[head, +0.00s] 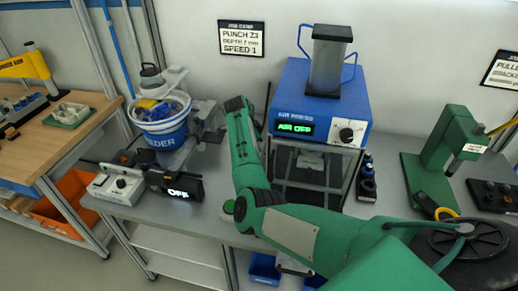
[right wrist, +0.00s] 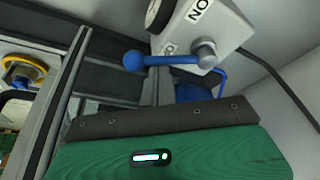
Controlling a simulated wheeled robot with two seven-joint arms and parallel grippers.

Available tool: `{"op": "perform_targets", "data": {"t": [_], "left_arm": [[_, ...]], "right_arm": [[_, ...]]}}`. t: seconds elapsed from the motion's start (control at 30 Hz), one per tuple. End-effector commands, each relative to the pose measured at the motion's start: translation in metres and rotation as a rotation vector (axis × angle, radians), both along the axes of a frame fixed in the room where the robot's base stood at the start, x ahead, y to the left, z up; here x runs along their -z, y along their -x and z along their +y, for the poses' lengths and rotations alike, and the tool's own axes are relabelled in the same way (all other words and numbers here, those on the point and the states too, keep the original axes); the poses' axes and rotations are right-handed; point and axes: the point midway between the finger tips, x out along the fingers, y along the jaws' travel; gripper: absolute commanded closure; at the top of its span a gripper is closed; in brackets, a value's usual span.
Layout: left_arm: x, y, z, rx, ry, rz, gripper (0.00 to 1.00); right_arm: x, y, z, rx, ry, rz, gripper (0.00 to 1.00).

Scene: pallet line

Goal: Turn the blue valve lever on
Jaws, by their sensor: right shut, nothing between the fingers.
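The blue valve lever (right wrist: 165,60) shows in the right wrist view, with a round knob at its left end and a grey pivot at its right. My right gripper (head: 237,103) is shut and empty, raised beside the blue press machine in the head view. In the right wrist view its green and dark finger (right wrist: 165,122) is just below the lever; I cannot tell whether they touch. I cannot make out the lever in the head view.
The blue press machine (head: 290,90) reads AIR OFF. A feeder bowl (head: 163,128) with blue parts stands to the left, by a display (head: 178,190) reading OFF. A green hand press (head: 432,160) stands at the right. Grey bench (head: 205,215) is clear in front of the display.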

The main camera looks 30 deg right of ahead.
Motion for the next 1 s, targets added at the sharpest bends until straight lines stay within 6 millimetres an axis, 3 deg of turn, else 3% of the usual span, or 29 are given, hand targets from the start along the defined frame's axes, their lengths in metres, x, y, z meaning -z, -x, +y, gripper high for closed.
{"op": "perform_targets", "data": {"t": [0.63, 1.0], "left_arm": [[0.013, 0.001, -0.001, 0.000, 0.001, 0.001, 0.55], [0.039, 0.001, -0.001, 0.000, 0.001, 0.001, 0.55]], "right_arm": [[0.001, -0.017, 0.026, -0.003, -0.001, 0.000, 1.00], [0.004, -0.033, 0.036, -0.003, -0.001, -0.001, 1.00]]}}
